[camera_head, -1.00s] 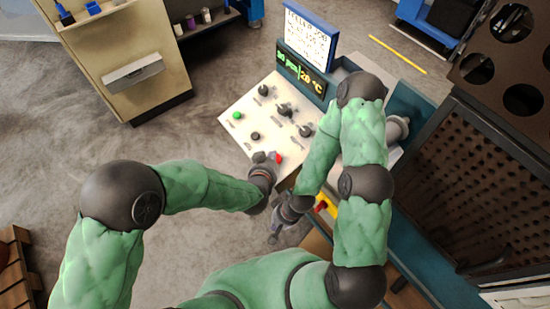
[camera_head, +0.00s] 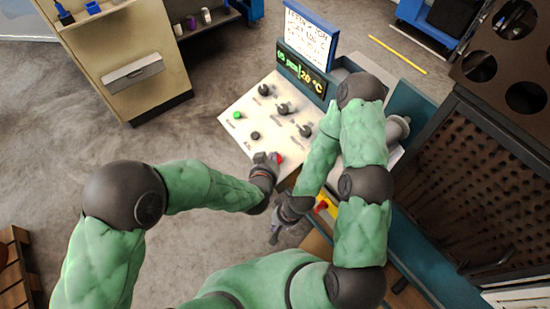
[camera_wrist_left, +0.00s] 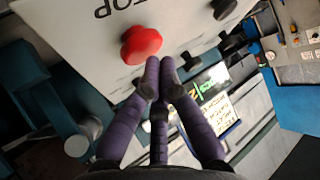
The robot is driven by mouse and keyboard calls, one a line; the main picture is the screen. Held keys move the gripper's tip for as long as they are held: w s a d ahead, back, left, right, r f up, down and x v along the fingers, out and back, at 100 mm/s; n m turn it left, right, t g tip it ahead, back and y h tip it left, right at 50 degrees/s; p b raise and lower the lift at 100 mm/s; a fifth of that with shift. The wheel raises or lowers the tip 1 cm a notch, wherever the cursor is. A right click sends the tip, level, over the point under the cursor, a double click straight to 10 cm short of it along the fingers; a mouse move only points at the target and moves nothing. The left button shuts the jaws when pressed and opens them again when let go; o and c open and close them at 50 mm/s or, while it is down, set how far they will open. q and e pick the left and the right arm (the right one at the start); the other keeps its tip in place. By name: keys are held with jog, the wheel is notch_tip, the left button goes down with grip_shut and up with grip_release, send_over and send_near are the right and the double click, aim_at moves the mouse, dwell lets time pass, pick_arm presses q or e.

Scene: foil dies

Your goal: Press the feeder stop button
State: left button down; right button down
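The red stop button (camera_head: 280,159) sits at the near right corner of the pale control panel (camera_head: 238,137). My left gripper (camera_head: 268,158) is just left of the button in the head view, over the panel edge. In the left wrist view, the red button (camera_wrist_left: 141,44) is beside and above the fingertips, with part of the word STOP printed near it. The purple-grey fingers of my left gripper (camera_wrist_left: 160,78) are together and hold nothing. Whether they touch the panel I cannot tell. My right gripper (camera_head: 287,231) hangs low near the panel's front with its fingers apart and empty.
The panel also bears a green button (camera_head: 237,115) and several black knobs. A lit display (camera_head: 301,73) and a sign (camera_head: 308,38) stand behind it. A yellow box with a red button (camera_head: 324,206) is near my right arm. A beige cabinet (camera_head: 125,65) stands at the left.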

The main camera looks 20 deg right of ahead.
pick_arm(q)
jog(key=shift+d+f+b, duration=0.15)
jog(key=shift+f+b, duration=0.3)
jog(key=shift+f, duration=0.1)
dwell(0.6)
jog(key=shift+r, duration=0.1)
jog(key=shift+a+r+p, duration=0.3)
jog(key=shift+r+p, duration=0.5)
jog(key=shift+r, duration=0.05)
jog(key=r+p, duration=0.1)
jog(key=a+r+p, duration=0.1)
jog(key=r, duration=0.1)
jog(key=r+p, duration=0.1)
jog(key=p, duration=0.1)
jog(key=shift+s+a+r, duration=0.25)
jog(key=shift+s+r, duration=0.1)
jog(key=shift+r, duration=0.05)
dwell(0.8)
